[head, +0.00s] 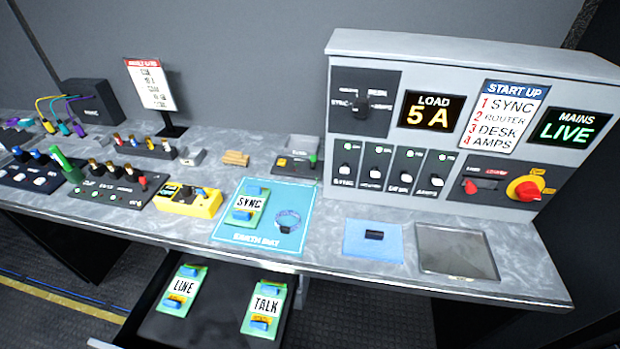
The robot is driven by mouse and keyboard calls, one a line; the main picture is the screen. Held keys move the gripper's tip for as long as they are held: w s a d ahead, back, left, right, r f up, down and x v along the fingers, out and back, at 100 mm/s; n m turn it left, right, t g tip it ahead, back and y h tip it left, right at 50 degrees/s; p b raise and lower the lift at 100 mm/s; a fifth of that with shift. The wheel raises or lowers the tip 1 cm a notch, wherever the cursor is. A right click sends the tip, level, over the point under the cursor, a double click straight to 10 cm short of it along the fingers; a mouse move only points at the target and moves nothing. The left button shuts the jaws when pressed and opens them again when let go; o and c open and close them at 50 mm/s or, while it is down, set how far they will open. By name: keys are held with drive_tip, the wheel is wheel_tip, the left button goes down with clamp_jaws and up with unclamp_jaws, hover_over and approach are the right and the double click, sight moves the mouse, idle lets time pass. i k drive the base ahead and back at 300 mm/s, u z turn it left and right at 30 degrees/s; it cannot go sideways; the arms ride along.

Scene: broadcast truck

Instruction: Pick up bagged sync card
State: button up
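A green card labelled SYNC (249,204) with blue end pieces lies on the light blue earth mat (256,238) at the front of the bench. No bag shows around this card. A flat, grey, shiny rectangle (455,251) lies on the bench at the right; it may be a bag or a tray, and I see no card in it. My gripper is not in view, so I cannot see whether it holds anything.
A blue wrist strap (288,221) lies beside the SYNC card. Below, an open drawer (214,318) holds LINE (183,289) and TALK (264,308) cards. A yellow device (188,201) stands left of the mat, a power cabinet (455,130) behind right.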

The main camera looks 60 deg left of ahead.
sight(248, 208)
drive_tip(key=i, duration=0.9)
drive_tip(key=u, duration=4.15)
drive_tip(key=i, duration=0.5)
drive_tip(key=u, duration=0.1)
